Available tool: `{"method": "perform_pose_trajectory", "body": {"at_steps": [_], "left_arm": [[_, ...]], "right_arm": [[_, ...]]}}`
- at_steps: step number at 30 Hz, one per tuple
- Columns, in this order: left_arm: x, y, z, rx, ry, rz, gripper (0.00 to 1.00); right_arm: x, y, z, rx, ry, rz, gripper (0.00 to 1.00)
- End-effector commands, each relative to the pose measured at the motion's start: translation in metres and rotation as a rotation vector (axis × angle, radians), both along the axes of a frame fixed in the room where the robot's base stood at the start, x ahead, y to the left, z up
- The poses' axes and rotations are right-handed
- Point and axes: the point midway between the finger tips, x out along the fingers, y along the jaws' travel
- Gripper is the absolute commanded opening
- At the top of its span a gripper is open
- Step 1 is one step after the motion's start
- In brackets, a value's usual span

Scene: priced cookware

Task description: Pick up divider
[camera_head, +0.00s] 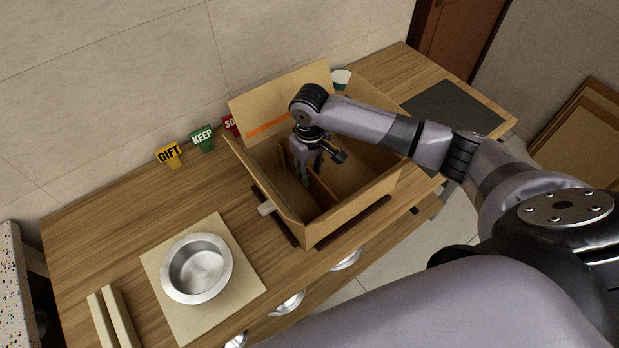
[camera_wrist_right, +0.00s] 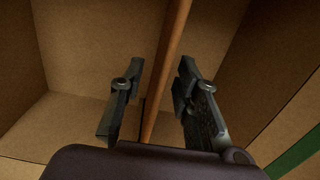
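The divider (camera_wrist_right: 166,75) is a thin brown upright panel inside the open cardboard box (camera_head: 317,232). In the head view the divider (camera_head: 322,190) shows just beside my right gripper (camera_head: 306,172), which reaches down into the box. In the right wrist view my right gripper (camera_wrist_right: 160,105) is open, with one finger on each side of the divider's top edge. Gaps show between the fingers and the panel. The lower part of the divider is hidden by the gripper body. My left gripper is not in view.
A metal pot (camera_head: 197,268) sits on a beige board (camera_head: 238,287) left of the box. GIFT (camera_head: 169,155), KEEP (camera_head: 203,139) and partly hidden red (camera_head: 231,125) signs stand along the wall. A dark mat (camera_head: 452,108) lies at right. Metal pans sit below the counter.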

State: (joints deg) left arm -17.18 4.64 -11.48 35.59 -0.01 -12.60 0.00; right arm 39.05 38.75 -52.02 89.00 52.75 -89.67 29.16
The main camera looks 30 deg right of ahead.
Motion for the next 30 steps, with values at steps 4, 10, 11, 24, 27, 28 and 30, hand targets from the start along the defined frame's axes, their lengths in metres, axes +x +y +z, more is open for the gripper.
{"method": "perform_pose_trajectory", "body": {"at_steps": [4,10,11,24,27,28,30], "left_arm": [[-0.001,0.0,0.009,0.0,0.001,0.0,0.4],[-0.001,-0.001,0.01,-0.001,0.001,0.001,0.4],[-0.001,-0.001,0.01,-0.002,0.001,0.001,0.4],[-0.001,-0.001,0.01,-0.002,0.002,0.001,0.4],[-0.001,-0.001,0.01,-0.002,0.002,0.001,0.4],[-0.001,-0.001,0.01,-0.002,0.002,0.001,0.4],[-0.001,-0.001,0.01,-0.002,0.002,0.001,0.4]], "right_arm": [[-0.001,0.001,-0.021,0.0,0.002,0.0,0.3],[-0.001,0.001,-0.033,-0.001,0.0,0.001,0.3],[-0.001,0.001,-0.033,-0.001,0.0,0.001,0.3],[-0.001,0.001,-0.032,-0.001,-0.001,0.0,0.09],[-0.001,0.001,-0.032,-0.001,-0.001,0.0,0.03],[-0.001,0.001,-0.032,-0.001,-0.001,0.0,0.01],[-0.001,0.001,-0.032,-0.001,-0.001,0.0,0.0]]}}
